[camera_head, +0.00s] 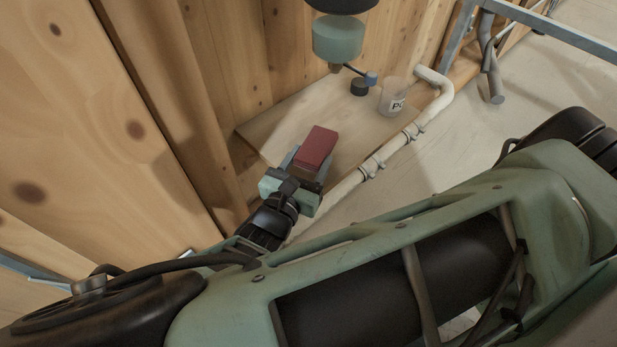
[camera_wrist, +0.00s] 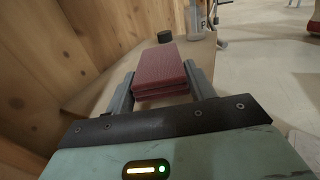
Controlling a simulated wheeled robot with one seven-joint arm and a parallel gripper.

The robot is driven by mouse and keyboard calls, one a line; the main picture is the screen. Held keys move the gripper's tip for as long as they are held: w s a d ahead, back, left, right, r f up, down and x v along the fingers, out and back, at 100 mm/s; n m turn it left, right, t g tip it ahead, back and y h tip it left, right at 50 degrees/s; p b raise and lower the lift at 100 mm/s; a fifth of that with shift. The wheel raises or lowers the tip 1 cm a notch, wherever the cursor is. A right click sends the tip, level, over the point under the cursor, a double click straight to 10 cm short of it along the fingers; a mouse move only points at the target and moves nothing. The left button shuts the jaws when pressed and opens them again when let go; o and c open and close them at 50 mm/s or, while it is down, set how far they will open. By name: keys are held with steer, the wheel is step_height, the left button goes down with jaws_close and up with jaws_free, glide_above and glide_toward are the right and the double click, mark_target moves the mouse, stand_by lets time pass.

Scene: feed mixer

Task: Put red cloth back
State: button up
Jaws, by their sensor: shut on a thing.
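The red cloth (camera_head: 317,147) is a folded, block-shaped dark red pad. My gripper (camera_head: 308,165) is shut on it, with one finger on each side. In the wrist view the cloth (camera_wrist: 161,72) sits between the two fingers of my gripper (camera_wrist: 160,88) and sticks out beyond their tips. The cloth is over the near part of a wooden shelf (camera_head: 280,115). I cannot tell whether its underside touches the shelf.
A clear cup with lettering (camera_head: 393,97) and a small black round piece (camera_head: 359,87) stand at the shelf's far end. A green-and-black device (camera_head: 338,38) hangs above. A pale pipe (camera_head: 400,140) runs along the shelf's right edge. A wooden wall (camera_head: 230,50) stands behind.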

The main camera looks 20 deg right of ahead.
mark_target(309, 176)
steer(key=shift+f+b, duration=1.85)
steer(key=shift+b, duration=0.1)
steer(key=shift+r, duration=0.1)
steer(key=o, duration=0.9)
